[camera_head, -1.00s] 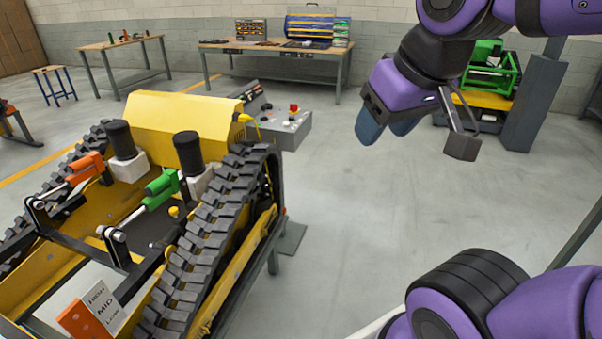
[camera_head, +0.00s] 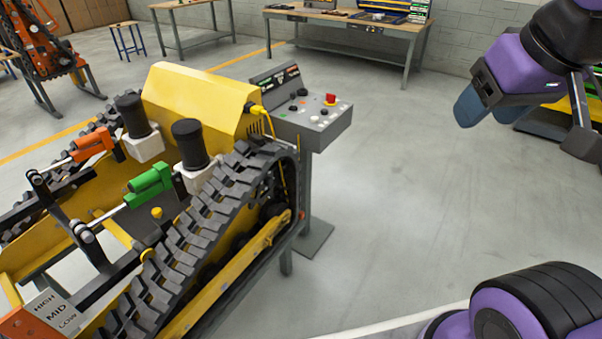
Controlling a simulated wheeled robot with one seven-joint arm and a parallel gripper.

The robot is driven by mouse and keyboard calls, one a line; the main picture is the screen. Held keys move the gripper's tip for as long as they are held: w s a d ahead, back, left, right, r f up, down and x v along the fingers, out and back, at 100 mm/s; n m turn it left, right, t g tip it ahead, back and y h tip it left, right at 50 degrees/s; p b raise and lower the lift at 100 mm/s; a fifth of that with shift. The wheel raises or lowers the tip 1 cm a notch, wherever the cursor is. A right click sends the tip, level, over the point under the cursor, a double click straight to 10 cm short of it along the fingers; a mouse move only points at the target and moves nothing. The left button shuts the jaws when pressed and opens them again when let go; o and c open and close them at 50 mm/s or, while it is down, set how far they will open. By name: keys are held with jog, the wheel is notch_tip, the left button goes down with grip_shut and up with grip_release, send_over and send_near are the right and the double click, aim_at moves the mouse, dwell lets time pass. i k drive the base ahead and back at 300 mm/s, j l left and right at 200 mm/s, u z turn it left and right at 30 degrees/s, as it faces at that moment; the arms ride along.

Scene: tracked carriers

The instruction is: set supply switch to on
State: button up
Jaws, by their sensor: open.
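A grey control box (camera_head: 318,122) stands on a post at the far right end of the yellow tracked carrier (camera_head: 200,95). Its top bears a red button (camera_head: 330,98) and several small black and pale knobs; which of them is the supply switch I cannot tell. A tilted panel (camera_head: 276,78) with small displays rises at its back. My gripper (camera_head: 485,104) is at the upper right, in the air, well to the right of the box and apart from it. Its blue fingers are open, and nothing shows between them.
The carrier's black track (camera_head: 215,205) and frame fill the left. Workbenches (camera_head: 350,20) stand along the back wall, and an orange machine (camera_head: 45,45) is at the upper left. The floor right of the box is clear.

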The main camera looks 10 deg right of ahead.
aim_at(330, 98)
jog(key=i+l+u, duration=0.15)
jog(key=i+l, duration=0.15)
jog(key=i, duration=0.3)
jog(key=i+l+u, duration=0.1)
jog(key=i+l, duration=0.25)
jog(key=i, duration=0.2)
jog(key=i+l+u, duration=0.15)
jog(key=i+l, duration=0.25)
jog(key=i, duration=0.15)
